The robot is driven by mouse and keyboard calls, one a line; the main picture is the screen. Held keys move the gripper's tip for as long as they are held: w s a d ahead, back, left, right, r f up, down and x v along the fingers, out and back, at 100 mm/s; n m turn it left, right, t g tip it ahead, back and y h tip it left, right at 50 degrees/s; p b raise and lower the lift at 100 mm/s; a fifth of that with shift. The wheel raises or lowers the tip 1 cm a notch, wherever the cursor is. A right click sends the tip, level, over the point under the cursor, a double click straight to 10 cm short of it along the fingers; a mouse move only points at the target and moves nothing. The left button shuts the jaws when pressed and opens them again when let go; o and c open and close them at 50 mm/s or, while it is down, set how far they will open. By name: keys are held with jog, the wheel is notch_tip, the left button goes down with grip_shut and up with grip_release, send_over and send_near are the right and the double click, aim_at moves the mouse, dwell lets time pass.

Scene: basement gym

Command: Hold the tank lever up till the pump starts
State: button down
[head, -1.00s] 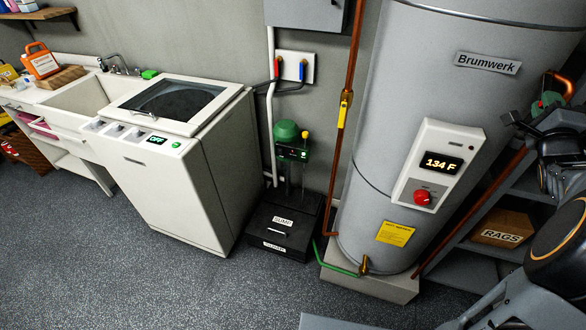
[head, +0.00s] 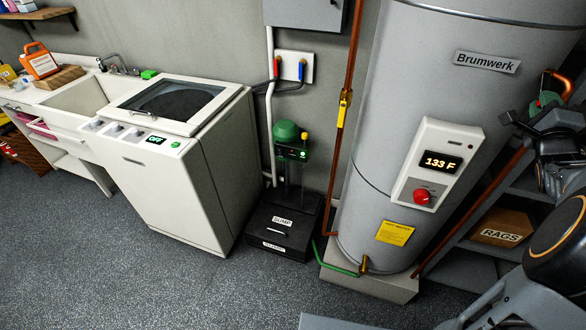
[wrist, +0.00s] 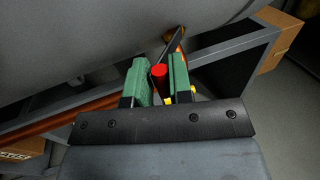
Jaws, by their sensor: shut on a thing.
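The tank (head: 420,90) is a tall grey Brumwerk cylinder. Its display (head: 440,162) reads 133 F above a red knob (head: 422,196). In the wrist view, my gripper's green-padded fingers (wrist: 160,78) are shut about a red-ended lever (wrist: 159,71) beside the tank. In the head view, my gripper (head: 543,101) is small and dark by the copper pipe at the tank's right side; the lever is mostly hidden there. The pump (head: 287,131) has a green motor and yellow cap above the black sump box (head: 282,227). I cannot tell whether it runs.
A rack (head: 470,240) with a box marked RAGS (head: 501,228) stands right of the tank, close under my arm. A white washer (head: 170,190) showing OFF stands left. A green hose (head: 338,267) runs from the tank to the sump. The left floor is clear.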

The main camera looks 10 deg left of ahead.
aim_at(529, 94)
jog(key=shift+w+f+b, duration=0.35)
jog(key=shift+w+f, duration=0.05)
jog(key=shift+f, duration=0.3)
jog(key=shift+w+f, duration=0.1)
jog(key=c, duration=1.8)
grip_release()
jog(key=shift+w+d+f, duration=0.2)
jog(key=shift+w+f, duration=0.35)
jog(key=shift+w, duration=0.75)
jog(key=shift+c, duration=0.3)
jog(key=shift+r, duration=0.15)
grip_shut()
jog(key=shift+r, duration=0.1)
jog(key=o, duration=1.2)
grip_release()
jog(key=shift+s, duration=0.1)
jog(key=shift+f, duration=0.2)
